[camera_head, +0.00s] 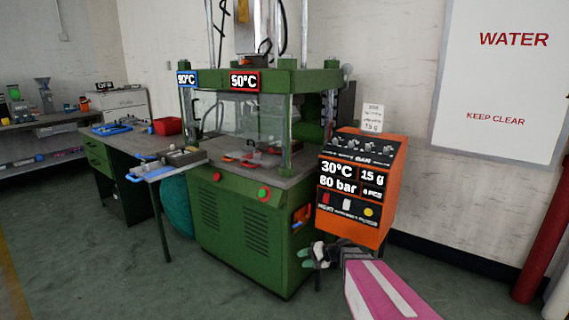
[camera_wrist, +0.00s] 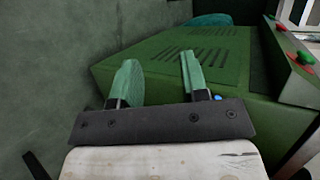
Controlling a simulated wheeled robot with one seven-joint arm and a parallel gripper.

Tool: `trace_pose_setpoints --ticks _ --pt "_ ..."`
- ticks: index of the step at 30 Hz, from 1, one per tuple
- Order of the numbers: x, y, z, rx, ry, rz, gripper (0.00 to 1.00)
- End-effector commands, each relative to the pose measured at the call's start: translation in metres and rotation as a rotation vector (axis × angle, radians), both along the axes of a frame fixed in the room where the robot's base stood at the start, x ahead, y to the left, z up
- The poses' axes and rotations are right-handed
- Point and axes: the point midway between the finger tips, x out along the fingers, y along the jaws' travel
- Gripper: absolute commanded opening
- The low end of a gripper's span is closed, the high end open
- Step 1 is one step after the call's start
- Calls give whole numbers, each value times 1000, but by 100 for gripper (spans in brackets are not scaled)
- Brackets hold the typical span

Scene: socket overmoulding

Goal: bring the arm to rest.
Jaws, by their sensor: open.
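My gripper (camera_head: 312,254) is at the lower middle of the head view, in front of the green machine's right side and below the orange control box. In the wrist view, its two green fingers (camera_wrist: 160,82) stand apart with nothing between them. The gripper is open and empty. My pink and white arm reaches in from the lower right of the head view.
The green press (camera_head: 246,225) stands close beyond my gripper. The orange control box (camera_head: 359,187) is just above it. A small side table (camera_head: 168,170) and a workbench (camera_head: 110,145) are at the left. The floor at front left is clear.

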Motion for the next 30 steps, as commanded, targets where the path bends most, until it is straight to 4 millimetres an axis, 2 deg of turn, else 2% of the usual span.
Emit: trace_pose_setpoints --ticks 1,7,15,22,30 --pt "-17 0 2 -73 7 37 41" --pt "-64 -17 -1 -392 43 170 41" --pt "-114 -64 10 -829 70 293 41" --pt "-132 -96 25 -1066 74 336 41" --pt "-133 -102 27 -1112 76 342 41"
